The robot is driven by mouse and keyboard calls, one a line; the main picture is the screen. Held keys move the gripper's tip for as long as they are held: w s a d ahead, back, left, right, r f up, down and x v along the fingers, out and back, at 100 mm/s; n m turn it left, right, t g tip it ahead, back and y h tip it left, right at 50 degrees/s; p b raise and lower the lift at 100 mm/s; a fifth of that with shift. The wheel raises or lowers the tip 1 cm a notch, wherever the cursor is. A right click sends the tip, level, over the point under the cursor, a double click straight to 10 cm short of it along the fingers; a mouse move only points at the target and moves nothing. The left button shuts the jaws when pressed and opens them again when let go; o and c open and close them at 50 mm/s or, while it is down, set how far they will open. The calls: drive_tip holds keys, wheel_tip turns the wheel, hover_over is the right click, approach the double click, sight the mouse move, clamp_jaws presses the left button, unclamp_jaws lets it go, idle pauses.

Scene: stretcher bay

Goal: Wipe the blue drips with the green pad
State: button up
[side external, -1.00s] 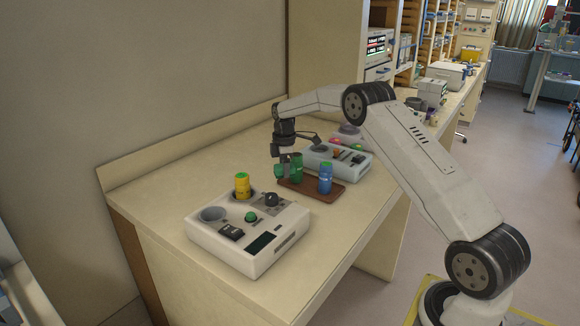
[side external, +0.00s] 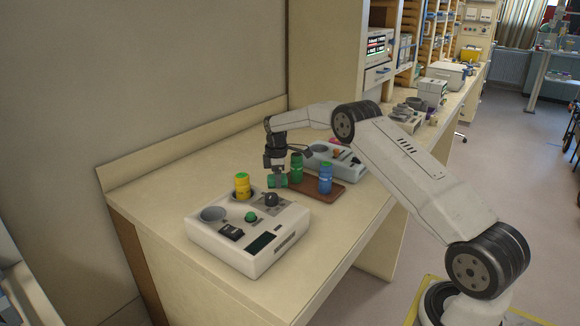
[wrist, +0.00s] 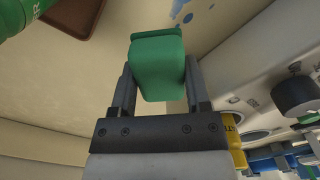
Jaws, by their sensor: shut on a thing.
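My gripper (side external: 277,176) is shut on the green pad (side external: 278,183), between the brown tray and the white device. In the wrist view the green pad (wrist: 158,66) sits between the two fingers of my gripper (wrist: 158,84). Blue drips (wrist: 184,12) show on the table at the top of the wrist view, beyond the pad's edge. I cannot make out the drips in the side external view. Whether the pad touches the table is hard to tell.
A brown tray (side external: 331,197) holds a green bottle (side external: 297,168) and a blue bottle (side external: 325,178) close to my gripper. A white device (side external: 275,247) with a yellow bottle (side external: 242,184) and knobs stands in front. Another pale device (side external: 350,163) stands behind the tray. The table's left part is clear.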

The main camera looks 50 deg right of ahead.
drive_tip(key=shift+s+f, duration=0.1)
drive_tip(key=shift+f, duration=2.6)
drive_tip(key=shift+s, duration=0.3)
drive_tip(key=shift+c, duration=0.6)
drive_tip(key=shift+s, duration=3.1)
drive_tip(key=shift+w, duration=3.5)
drive_tip(key=shift+d+r, duration=0.1)
drive_tip(key=shift+s, duration=3.6)
drive_tip(key=shift+w, duration=3.5)
drive_tip(key=shift+w+r, duration=0.1)
drive_tip(key=shift+w, duration=0.05)
drive_tip(key=shift+r, duration=4)
